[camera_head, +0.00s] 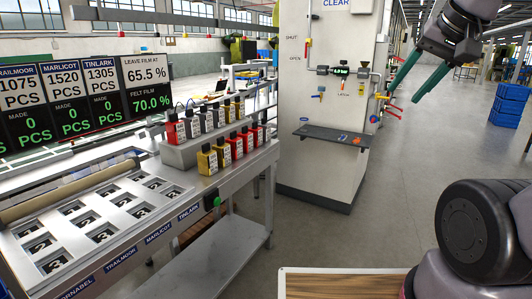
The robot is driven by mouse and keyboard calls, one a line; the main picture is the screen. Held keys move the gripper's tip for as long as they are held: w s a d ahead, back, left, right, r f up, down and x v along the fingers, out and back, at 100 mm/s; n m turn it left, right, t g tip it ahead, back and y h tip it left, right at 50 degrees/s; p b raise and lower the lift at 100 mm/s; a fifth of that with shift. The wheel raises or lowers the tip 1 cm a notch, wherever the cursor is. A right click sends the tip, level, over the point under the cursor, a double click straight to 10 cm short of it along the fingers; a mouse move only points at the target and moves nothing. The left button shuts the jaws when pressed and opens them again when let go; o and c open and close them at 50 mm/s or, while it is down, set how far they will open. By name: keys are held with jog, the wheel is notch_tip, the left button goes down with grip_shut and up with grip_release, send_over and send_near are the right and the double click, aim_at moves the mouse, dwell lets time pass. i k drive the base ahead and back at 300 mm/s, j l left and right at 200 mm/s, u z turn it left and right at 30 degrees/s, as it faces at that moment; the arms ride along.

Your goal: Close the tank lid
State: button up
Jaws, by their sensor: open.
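I cannot make out a tank or a lid for certain in this view. A tall pale cabinet (302,125) stands in the centre, with SHUT and OPEN markings, a pipe, a small display (340,71) and small coloured handles on its face. A small grey funnel-like fitting (364,68) sits on its right part; I cannot tell whether it has a lid. My gripper (402,96) is at the upper right, with two teal fingers pointing down and left. The fingers are apart, with nothing seen between them. It appears to the right of the cabinet, and its distance from it is unclear.
A dark shelf (331,137) juts from the cabinet's front. On the left, a bench (225,180) carries several red, grey and yellow bottles and a plate with numbered openings. A wooden-topped surface (345,287) is at the bottom. Blue crates (509,105) stand far right. Open floor lies between.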

aim_at(221, 85)
jog(key=i+z, duration=0.2)
jog(key=i, duration=0.55)
jog(key=i+z, duration=0.25)
jog(key=i, duration=0.5)
jog(key=i+u, duration=0.6)
jog(key=i, duration=0.15)
jog(key=i+u, duration=0.65)
jog(key=u, duration=0.3)
jog(key=i+l+u, duration=0.15)
jog(key=l+u, duration=0.3)
jog(key=l, duration=0.25)
jog(key=l+u, duration=0.45)
jog(key=l, duration=0.3)
jog(key=i, duration=0.05)
